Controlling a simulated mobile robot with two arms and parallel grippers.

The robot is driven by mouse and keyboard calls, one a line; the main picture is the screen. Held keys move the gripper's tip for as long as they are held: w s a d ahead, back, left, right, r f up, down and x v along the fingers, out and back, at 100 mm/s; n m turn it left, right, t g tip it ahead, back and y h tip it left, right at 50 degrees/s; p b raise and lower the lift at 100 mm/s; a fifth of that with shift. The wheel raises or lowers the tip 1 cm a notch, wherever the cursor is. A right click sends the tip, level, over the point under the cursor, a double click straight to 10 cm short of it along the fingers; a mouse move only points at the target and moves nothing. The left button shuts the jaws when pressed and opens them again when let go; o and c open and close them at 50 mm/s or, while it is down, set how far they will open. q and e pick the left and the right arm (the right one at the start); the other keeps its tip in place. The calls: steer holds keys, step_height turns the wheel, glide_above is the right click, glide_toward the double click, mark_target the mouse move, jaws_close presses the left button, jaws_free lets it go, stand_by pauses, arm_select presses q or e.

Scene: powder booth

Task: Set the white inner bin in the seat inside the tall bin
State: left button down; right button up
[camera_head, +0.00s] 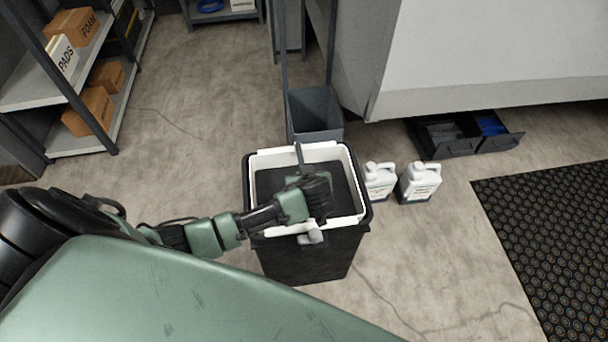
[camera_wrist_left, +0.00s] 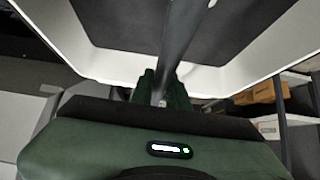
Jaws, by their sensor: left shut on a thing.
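The tall black bin (camera_head: 305,262) stands upright on the floor in the middle of the head view. The white inner bin (camera_head: 325,152) is in its mouth, its rim showing inside and slightly above the dark rim. Its inside looks dark grey. I cannot tell whether it rests on the seat, which is hidden. My left gripper (camera_head: 316,192) is over the middle of the inner bin, shut on its grey bar handle (camera_head: 299,154). The left wrist view shows the handle (camera_wrist_left: 181,45) running into the jaws, with the white wall (camera_wrist_left: 112,62) beyond. My right gripper is not in view.
Two white jugs (camera_head: 419,182) stand close to the tall bin's right. A grey container (camera_head: 316,110) stands just behind it. An open drawer (camera_head: 465,134) is at back right, a black mat (camera_head: 550,240) at right. Shelving (camera_head: 30,95) is at left. Floor at left is clear.

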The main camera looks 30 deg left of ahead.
arm_select(q)
steer(key=shift+f, duration=0.1)
stand_by(0.5)
steer(key=c, duration=1.3)
jaws_free()
steer(key=v, duration=0.8)
steer(key=shift+f+p, duration=0.1)
steer(key=shift+p, duration=0.2)
